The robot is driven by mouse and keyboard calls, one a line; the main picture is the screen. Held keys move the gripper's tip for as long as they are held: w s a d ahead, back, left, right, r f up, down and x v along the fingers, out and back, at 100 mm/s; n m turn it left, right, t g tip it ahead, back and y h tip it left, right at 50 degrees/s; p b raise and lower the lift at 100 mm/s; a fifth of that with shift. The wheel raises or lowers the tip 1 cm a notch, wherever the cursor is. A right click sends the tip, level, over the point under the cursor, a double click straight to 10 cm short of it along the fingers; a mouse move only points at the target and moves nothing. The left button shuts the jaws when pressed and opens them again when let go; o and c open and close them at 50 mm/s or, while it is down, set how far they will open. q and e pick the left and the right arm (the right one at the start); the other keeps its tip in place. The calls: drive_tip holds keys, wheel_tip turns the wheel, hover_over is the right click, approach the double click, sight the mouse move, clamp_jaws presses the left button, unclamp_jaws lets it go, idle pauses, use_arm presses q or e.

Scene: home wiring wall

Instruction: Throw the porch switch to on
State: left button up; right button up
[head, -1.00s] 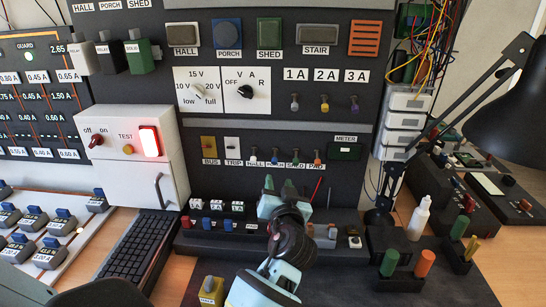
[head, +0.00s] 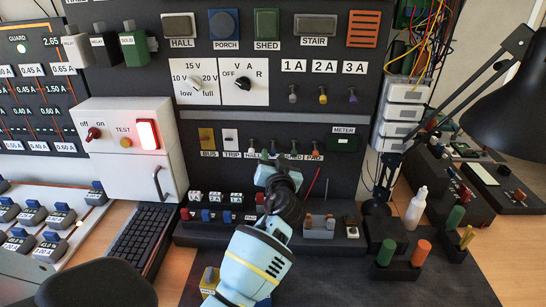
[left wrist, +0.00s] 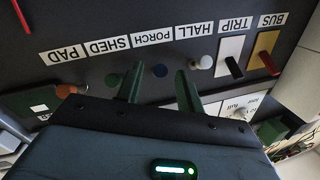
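The row of small switches is on the lower part of the dark panel, with labels BUS, TRIP, HALL, PORCH, SHED and PAD. In the left wrist view, where the labels are upside down, the porch switch (left wrist: 160,71) is a small blue knob under its PORCH label. My left gripper (left wrist: 158,82) is open, with one green finger on each side of that knob. I cannot tell whether it touches. In the head view my left gripper (head: 270,156) covers the porch switch and its label. My right gripper is not in view.
The white hall switch (left wrist: 201,62) is close beside one finger. The trip switch (head: 231,144) and bus switch (head: 207,140) are farther left. A red probe (head: 313,183) stands to the right of my arm. A ledge with several small blocks (head: 206,215) runs below.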

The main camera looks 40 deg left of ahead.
sight(274, 142)
use_arm(q)
drive_tip(key=shift+w+a, duration=0.25)
drive_tip(key=shift+c, duration=0.5)
